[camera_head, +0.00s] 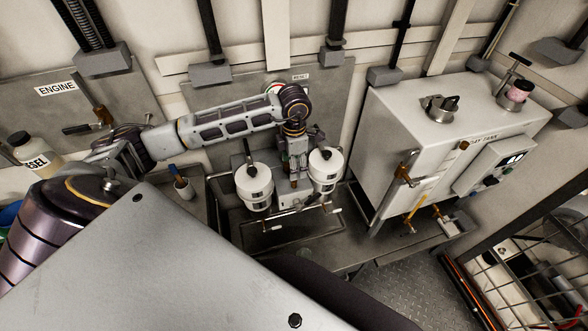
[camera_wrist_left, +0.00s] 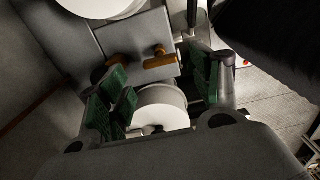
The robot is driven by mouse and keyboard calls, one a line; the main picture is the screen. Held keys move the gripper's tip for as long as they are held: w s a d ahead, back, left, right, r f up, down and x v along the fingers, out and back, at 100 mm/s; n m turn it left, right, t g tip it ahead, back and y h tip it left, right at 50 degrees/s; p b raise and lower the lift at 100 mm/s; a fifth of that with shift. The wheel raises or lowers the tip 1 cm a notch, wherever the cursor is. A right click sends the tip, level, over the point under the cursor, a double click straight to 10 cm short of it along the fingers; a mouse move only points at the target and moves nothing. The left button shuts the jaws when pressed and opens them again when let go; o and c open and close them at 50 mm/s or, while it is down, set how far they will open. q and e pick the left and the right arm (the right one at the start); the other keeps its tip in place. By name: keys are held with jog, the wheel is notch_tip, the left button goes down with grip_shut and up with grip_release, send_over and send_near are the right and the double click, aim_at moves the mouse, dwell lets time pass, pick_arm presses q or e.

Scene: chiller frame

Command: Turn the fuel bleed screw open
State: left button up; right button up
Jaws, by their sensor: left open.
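My left gripper (camera_head: 294,180) points down between two white filter canisters, the left one (camera_head: 254,186) and the right one (camera_head: 326,168). In the left wrist view its green-padded fingers (camera_wrist_left: 160,95) stand apart with nothing gripped. A white cylinder (camera_wrist_left: 160,106) shows between and beyond the fingers. A brass-coloured fitting (camera_wrist_left: 161,58) sticks out of a grey block (camera_wrist_left: 140,40) just beyond the fingertips, and a second brass fitting (camera_wrist_left: 117,62) is left of it. I cannot tell which part is the fuel bleed screw. My right gripper is not in view.
A white day tank (camera_head: 410,130) with brass valves stands to the right. A metal tray (camera_head: 290,235) lies below the canisters. A cup with a blue-handled tool (camera_head: 184,186) and a diesel bottle (camera_head: 30,150) are at the left. A wire cage (camera_head: 530,260) is at lower right.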

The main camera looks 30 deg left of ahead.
pick_arm(q)
notch_tip(320, 180, up, 8)
dwell(0.5)
dwell(0.5)
